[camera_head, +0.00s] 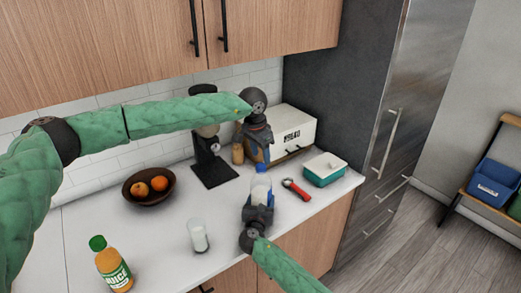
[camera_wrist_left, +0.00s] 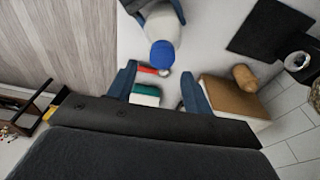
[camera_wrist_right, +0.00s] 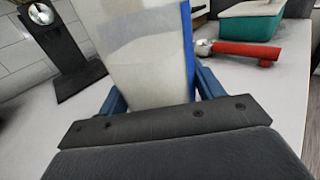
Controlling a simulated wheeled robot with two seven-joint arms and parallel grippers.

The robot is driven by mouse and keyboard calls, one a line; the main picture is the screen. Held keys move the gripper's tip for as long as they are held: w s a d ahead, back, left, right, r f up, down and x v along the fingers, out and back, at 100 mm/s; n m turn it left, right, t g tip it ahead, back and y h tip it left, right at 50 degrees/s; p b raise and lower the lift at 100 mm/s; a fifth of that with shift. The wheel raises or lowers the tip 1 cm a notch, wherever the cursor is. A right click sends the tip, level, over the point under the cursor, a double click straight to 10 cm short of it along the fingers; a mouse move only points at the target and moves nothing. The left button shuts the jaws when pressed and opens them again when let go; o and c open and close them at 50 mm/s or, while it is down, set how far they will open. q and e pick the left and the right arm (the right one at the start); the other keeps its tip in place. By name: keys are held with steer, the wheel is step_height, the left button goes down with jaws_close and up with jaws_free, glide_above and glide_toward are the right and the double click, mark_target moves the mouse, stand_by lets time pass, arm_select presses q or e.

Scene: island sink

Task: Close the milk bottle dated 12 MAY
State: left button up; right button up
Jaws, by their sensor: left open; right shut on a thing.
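The milk bottle (camera_head: 261,186) stands upright on the white counter, pale with blue on its side. My right gripper (camera_head: 258,208) is shut around its body; the pale bottle wall with a blue edge fills the space between its fingers in the right wrist view (camera_wrist_right: 145,50). A round blue cap (camera_wrist_left: 162,53) shows at the bottle's top in the left wrist view; I cannot tell how firmly it sits. My left gripper (camera_wrist_left: 158,88) is open and empty, pointing down above and behind the bottle. No date is readable.
A red-handled tool (camera_head: 296,189) and a teal box with a white lid (camera_head: 324,169) lie right of the bottle. A bread box (camera_head: 290,132) and a black coffee machine (camera_head: 208,150) stand behind. A glass (camera_head: 198,236), juice bottle (camera_head: 115,268) and fruit bowl (camera_head: 149,197) are left.

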arm_select(q)
steer(key=r+n, duration=0.1)
steer(key=n, duration=0.8)
steer(key=d+r+n, duration=0.1)
steer(key=n, duration=0.8)
steer(key=w+d+r+n, duration=0.1)
steer(key=n, duration=0.9)
steer(key=shift+r+g, duration=0.3)
steer(key=n, duration=0.5)
steer(key=shift+a+y, duration=0.35)
steer(key=shift+y, duration=0.05)
steer(key=n, duration=0.6)
steer(key=shift+s+a, duration=0.15)
steer(key=shift+a, duration=0.1)
steer(key=n, duration=0.5)
steer(key=shift+s+a+n+y, duration=0.1)
steer(key=shift+a+n+y, duration=0.1)
steer(key=shift+n+y, duration=0.1)
steer(key=n, duration=0.4)
steer(key=shift+n, duration=0.4)
